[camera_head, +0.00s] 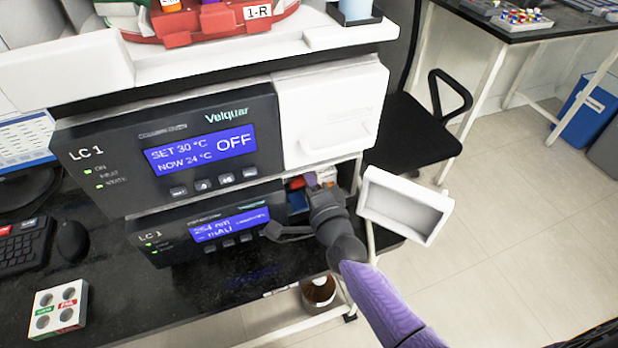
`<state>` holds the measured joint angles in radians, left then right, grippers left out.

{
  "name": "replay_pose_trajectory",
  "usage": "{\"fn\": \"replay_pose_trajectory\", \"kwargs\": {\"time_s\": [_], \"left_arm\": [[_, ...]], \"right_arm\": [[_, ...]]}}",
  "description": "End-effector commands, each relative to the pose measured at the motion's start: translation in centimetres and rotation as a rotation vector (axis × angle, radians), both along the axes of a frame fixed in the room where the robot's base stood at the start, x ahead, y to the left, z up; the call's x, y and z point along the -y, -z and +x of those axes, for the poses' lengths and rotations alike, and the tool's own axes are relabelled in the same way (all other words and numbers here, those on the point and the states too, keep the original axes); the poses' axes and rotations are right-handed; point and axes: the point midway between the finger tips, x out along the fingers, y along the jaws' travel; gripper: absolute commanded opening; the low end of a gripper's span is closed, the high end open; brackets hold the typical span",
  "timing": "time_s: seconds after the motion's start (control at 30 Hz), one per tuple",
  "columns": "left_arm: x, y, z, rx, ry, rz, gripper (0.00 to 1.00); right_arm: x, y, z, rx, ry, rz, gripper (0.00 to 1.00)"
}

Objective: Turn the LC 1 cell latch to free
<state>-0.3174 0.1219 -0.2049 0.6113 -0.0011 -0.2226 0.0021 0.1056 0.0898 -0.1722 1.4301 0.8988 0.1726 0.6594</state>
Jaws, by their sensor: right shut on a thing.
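The lower LC 1 unit (165,240) stands under the LC 1 column oven (100,180). Its white front door (405,207) hangs open to the right. My right gripper (314,186) reaches into the open bay and is shut on the cell latch, which is mostly hidden by the fingers. A small red part (297,183) and a blue part (298,203) show beside the fingers. Whether the latch stands at locked or free cannot be seen. My left gripper is out of view.
The oven's white door (330,110) is closed just above my gripper. A red tray (190,30) sits on top of the stack. A white block with round wells (58,308) and a mouse (73,240) lie on the dark bench. A black chair (410,130) stands at right.

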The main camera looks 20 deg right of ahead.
Motion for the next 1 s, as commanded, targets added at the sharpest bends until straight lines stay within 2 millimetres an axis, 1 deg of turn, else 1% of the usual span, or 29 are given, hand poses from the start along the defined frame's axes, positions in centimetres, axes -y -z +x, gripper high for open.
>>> {"fn": "replay_pose_trajectory", "kwargs": {"time_s": [0.17,0.2,0.27,0.3,0.37,0.83,0.87,0.93,0.97,1.0], "left_arm": [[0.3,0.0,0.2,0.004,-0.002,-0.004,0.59],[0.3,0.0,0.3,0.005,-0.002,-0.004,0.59],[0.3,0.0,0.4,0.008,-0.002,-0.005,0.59],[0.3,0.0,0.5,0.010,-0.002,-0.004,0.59],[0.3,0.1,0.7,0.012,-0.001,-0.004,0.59],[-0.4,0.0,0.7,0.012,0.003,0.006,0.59],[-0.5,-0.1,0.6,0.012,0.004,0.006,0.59],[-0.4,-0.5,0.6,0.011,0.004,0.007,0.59],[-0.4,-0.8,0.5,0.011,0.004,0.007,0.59],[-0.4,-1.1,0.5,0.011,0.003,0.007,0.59]], "right_arm": [[0.0,0.1,0.0,-0.002,0.000,-0.001,0.00],[0.0,0.1,0.0,-0.002,0.000,-0.001,0.15],[0.0,0.1,0.0,-0.002,0.000,-0.001,0.28],[0.0,0.1,0.0,-0.002,0.000,-0.001,0.36],[0.0,0.1,0.0,-0.002,0.000,-0.002,0.49],[0.0,0.2,-0.1,-0.007,-0.001,-0.009,0.49],[0.0,0.2,-0.1,-0.006,-0.001,-0.024,0.49],[0.0,0.0,-0.1,-0.004,-0.002,-0.111,0.49],[-0.1,-0.2,-0.1,-0.002,-0.002,-0.174,0.49],[-0.1,-0.4,-0.1,0.002,-0.003,-0.278,0.49]]}}
